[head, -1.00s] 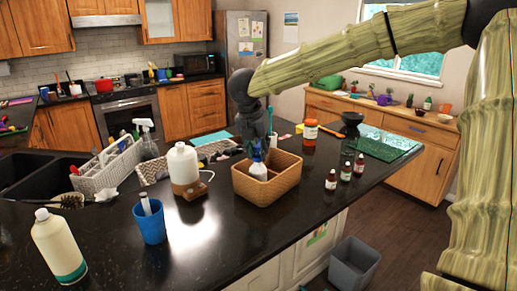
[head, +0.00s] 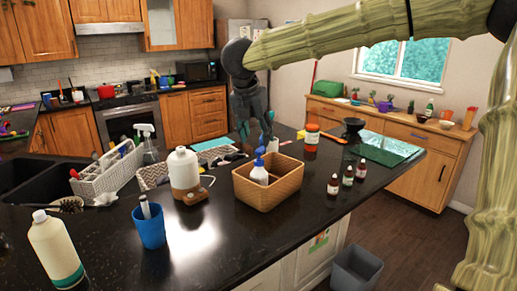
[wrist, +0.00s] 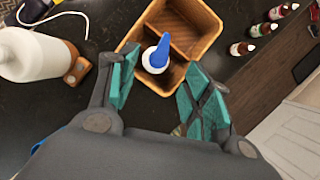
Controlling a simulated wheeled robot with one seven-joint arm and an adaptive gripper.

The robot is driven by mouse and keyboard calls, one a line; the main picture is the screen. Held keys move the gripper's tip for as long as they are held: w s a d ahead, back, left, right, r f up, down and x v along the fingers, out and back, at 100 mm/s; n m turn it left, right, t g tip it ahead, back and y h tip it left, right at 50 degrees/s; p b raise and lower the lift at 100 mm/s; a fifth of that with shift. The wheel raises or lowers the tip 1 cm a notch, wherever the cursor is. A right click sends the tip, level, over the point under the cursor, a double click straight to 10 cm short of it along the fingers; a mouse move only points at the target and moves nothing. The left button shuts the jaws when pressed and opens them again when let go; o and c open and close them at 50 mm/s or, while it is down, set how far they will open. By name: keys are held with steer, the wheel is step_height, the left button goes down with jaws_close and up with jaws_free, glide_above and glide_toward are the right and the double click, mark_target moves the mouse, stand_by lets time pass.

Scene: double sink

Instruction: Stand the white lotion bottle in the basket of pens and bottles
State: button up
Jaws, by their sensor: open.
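A white bottle with a blue pump top (head: 259,173) stands upright in the tan basket (head: 268,196) on the dark counter. In the wrist view the white bottle's blue pump (wrist: 157,54) points up toward the camera, and the basket (wrist: 197,20) shows a divider inside. My gripper (head: 256,136) is open and empty, above the basket and clear of the bottle. In the wrist view its two teal fingers (wrist: 158,72) are spread on either side of the bottle's image.
A larger white bottle (head: 184,168) in a brown base stands left of the basket. A blue cup (head: 150,228), a cream bottle (head: 55,248) and a grey caddy (head: 107,172) are farther left. Several small dark bottles (head: 347,173) and an orange-labelled jar (head: 312,138) are on the right.

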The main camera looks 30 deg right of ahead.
steer(key=shift+b+v, duration=0.3)
steer(key=shift+v, duration=1.8)
